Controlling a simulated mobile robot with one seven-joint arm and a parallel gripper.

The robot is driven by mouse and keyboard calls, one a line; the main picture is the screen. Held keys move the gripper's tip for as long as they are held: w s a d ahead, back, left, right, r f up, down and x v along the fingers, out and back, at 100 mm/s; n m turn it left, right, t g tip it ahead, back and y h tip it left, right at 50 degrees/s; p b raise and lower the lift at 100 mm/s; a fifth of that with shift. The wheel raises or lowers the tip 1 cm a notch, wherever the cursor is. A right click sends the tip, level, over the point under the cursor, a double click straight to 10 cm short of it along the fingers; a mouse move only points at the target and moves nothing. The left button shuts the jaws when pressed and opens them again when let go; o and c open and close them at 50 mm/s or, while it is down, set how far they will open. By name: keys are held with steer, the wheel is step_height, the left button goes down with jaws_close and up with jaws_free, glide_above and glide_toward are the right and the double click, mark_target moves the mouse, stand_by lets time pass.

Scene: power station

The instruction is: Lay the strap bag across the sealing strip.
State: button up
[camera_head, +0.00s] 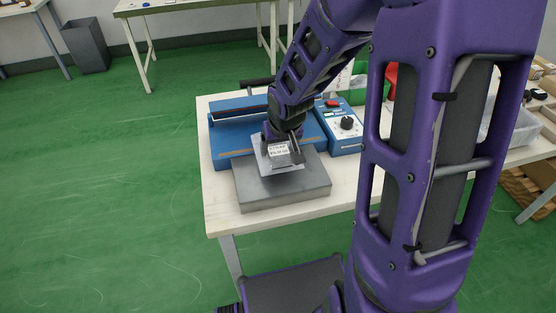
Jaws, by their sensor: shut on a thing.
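The strap bag (286,164) is a small, greyish, see-through bag with a white printed label. My gripper (294,147) is shut on it at its upper right side. The bag is over the grey platform (256,191) in front of the blue sealer (225,141); I cannot tell whether it touches the platform. The sealing strip (238,153) shows as a thin brownish line along the sealer's front, left of the bag. The bag and my gripper hide its middle.
The sealer's upper bar (238,115) runs behind the strip. A blue control box (342,127) with a black knob and red switch stands to the right. A clear bin (510,122) is farther right. The pale table's (216,205) front left corner is bare.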

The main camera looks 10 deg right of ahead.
mark_target(279, 153)
steer(key=shift+f+b, duration=0.55)
steer(key=shift+f, duration=0.95)
steer(key=shift+f, duration=0.1)
steer(key=shift+f+b, duration=0.15)
steer(key=shift+b, duration=0.15)
steer(key=o, duration=1.2)
steer(key=shift+o, duration=0.2)
steer(key=shift+r+p, duration=0.55)
steer(key=shift+r, duration=0.05)
steer(key=p+v, duration=0.6)
steer(key=v, duration=0.5)
steer(key=shift+s, duration=0.15)
steer(key=shift+r, duration=0.15)
